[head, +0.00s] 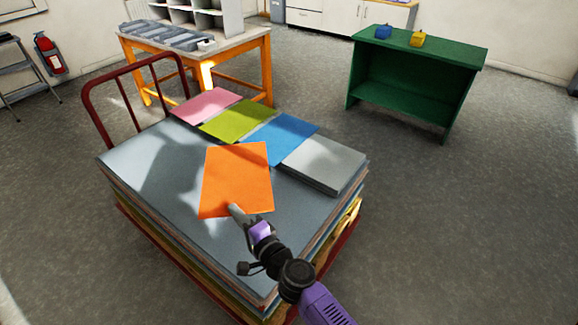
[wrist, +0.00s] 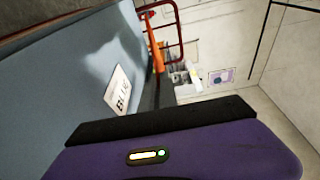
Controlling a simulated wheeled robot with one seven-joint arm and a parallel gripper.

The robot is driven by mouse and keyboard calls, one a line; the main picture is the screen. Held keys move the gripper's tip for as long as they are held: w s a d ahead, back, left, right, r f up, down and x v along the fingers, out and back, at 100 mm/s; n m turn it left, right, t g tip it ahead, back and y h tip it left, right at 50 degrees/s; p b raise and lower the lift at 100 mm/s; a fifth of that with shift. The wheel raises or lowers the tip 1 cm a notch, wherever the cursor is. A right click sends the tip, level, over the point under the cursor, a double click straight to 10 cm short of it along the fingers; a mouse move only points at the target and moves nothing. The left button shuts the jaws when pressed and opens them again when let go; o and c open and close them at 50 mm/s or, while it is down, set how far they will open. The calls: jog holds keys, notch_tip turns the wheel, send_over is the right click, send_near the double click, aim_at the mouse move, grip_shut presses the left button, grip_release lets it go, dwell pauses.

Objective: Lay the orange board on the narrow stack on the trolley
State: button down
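The orange board (head: 237,175) is at the middle of the head view, over the wide grey stack (head: 135,172) on the trolley. Its near edge is in my gripper (head: 236,211), which looks shut on it; the lower finger is hidden. The board is turned differently from the other boards and looks raised, but the height is unclear. The narrow stack (head: 330,163), with a pale grey top, lies at the right of the trolley, just right of the orange board and apart from it. The wrist view shows my purple gripper housing but no clear fingertips or orange board.
Blue (head: 284,134), green (head: 237,121) and pink (head: 207,104) boards lie in a row behind. The trolley's red handle (head: 84,103) rises at far left. An orange-legged table (head: 263,70) and a green bench (head: 418,48) stand beyond. A lettered white card (wrist: 119,90) shows in the wrist view.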

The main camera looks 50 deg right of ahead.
aim_at(263, 183)
jog(key=w+d+r+m+g+h, duration=0.1)
jog(key=d+h, duration=0.1)
jog(key=d, duration=0.2)
jog(key=w+d+r+m+h, duration=0.1)
jog(key=d+m+h, duration=0.1)
jog(key=d, duration=0.2)
jog(key=d+r+m+g+h+p, duration=0.1)
jog(key=d+h, duration=0.1)
jog(key=d, duration=0.2)
jog(key=shift+w+d+r+m+g, duration=0.1)
jog(key=shift+w+d+m+g, duration=0.2)
jog(key=shift+w+d+m, duration=0.1)
jog(key=s+d+m+g+h, duration=0.4)
jog(key=d+h, duration=0.1)
jog(key=d, duration=0.3)
jog(key=shift+g, duration=0.3)
jog(key=shift+w+d+f+b, duration=0.1)
jog(key=shift+d+f+b, duration=1.2)
jog(key=shift+f+b, duration=0.55)
jog(key=shift+w+d+f+b, duration=0.1)
jog(key=shift+d+f+b, duration=1.25)
jog(key=shift+f+b, duration=0.45)
jog(key=shift+w+d+f+b, duration=0.1)
jog(key=shift+d+f+b, duration=1.35)
jog(key=shift+b, duration=0.6)
jog(key=shift+a+f, duration=0.1)
jog(key=shift+f, duration=0.05)
jog(key=c, duration=0.8)
grip_release()
jog(key=shift+s, duration=0.1)
